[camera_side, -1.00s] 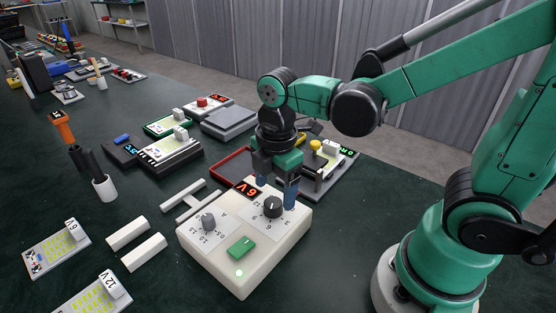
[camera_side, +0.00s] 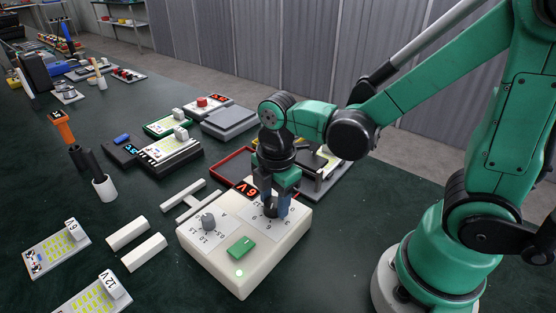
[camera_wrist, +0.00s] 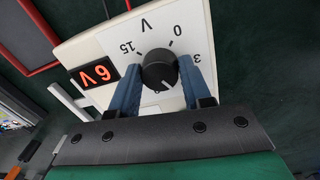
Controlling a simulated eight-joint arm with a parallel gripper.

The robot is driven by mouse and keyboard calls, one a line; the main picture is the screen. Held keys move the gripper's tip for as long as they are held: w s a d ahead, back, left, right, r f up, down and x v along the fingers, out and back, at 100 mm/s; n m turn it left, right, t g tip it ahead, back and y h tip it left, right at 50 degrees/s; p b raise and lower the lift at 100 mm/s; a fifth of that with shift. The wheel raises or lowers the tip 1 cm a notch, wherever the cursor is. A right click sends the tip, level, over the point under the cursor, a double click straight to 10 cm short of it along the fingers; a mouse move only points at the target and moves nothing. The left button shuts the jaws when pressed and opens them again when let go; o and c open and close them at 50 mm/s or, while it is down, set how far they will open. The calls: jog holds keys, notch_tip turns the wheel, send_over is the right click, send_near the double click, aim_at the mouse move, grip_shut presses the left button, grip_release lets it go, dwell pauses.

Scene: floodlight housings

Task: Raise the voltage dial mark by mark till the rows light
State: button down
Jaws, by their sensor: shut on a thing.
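The white power supply (camera_side: 240,275) stands on the bench below my gripper (camera_side: 270,206). Its red display (camera_wrist: 95,74) reads 6V. The black voltage dial (camera_wrist: 160,68) sits on a scale marked V; 0, 3 and 15 show in the wrist view. My gripper's blue fingers are shut on the dial, one on each side. A grey knob (camera_side: 207,221) and a green switch (camera_side: 241,247) are on the same face, with a green light (camera_side: 239,272) in front. Two boards with yellow-green rows, one (camera_side: 57,249) tagged 9 or 6 and one (camera_side: 95,298) tagged 12V, lie at the left.
A red-rimmed tray (camera_side: 232,166) and several boxed devices stand behind.

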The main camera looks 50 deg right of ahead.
aim_at(274, 204)
jog(key=shift+m, duration=0.4)
jog(key=m, duration=0.4)
jog(key=shift+m, duration=0.3)
jog(key=m, duration=0.5)
jog(key=shift+a+h, duration=0.1)
jog(key=shift+h, duration=0.2)
jog(key=shift+m, duration=0.3)
jog(key=shift+c, duration=1.9)
grip_release()
jog(key=shift+s+a+r, duration=0.1)
jog(key=shift+a+r, duration=0.05)
jog(key=shift+r, duration=2.65)
